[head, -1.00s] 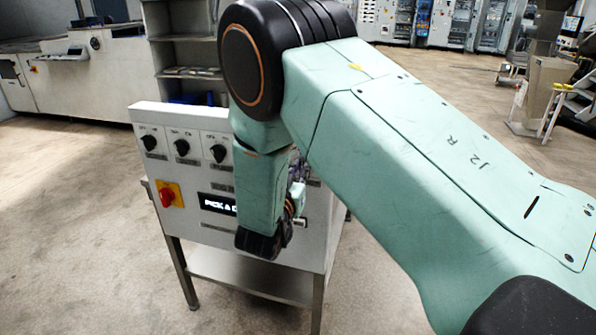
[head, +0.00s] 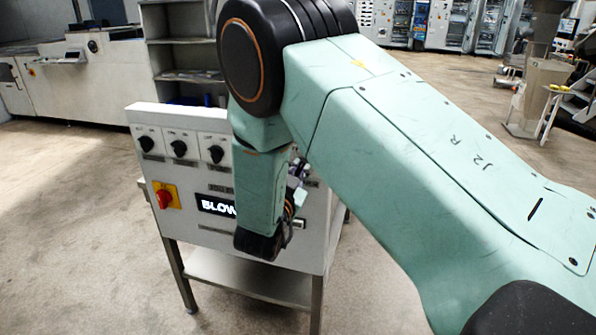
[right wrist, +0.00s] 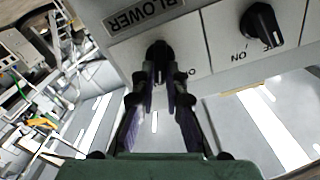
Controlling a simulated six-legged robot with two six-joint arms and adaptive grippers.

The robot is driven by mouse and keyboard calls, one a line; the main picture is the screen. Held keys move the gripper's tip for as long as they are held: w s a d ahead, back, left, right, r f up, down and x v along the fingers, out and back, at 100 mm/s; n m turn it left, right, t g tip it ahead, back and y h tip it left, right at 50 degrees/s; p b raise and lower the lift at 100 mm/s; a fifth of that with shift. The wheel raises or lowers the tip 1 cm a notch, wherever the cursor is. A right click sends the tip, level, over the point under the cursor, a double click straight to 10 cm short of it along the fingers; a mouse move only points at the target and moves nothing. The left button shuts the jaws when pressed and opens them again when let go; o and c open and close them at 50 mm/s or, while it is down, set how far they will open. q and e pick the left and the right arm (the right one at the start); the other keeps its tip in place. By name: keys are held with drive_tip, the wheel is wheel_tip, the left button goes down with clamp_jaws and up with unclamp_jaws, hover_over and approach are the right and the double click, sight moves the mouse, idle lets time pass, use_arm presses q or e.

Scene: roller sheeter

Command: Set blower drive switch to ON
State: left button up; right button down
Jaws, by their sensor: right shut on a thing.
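The white control box (head: 215,228) stands on a metal stand in the head view. In the right wrist view, the blower drive switch (right wrist: 158,47) is a black knob beside the upside-down BLOWER label (right wrist: 145,14). My right gripper (right wrist: 160,76) has its fingertips closed on this knob. Its setting cannot be read, as the fingers cover it. In the head view my right arm hides the switch, and only a little of the gripper (head: 299,172) shows. The display (head: 214,206) reads "BLOW", with the rest hidden. My left gripper is not in view.
The right wrist view shows a neighbouring black knob (right wrist: 262,25). Shelves (head: 185,75) stand behind.

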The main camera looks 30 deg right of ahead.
drive_tip(key=c, duration=1.8)
unclamp_jaws()
drive_tip(key=o, duration=0.4)
drive_tip(key=shift+w+d+f, duration=0.1)
drive_tip(key=shift+w+d, duration=0.05)
drive_tip(key=shift+w, duration=0.05)
drive_tip(key=shift+s, duration=0.1)
drive_tip(key=shift+r, duration=5.05)
drive_tip(key=shift+r, duration=0.1)
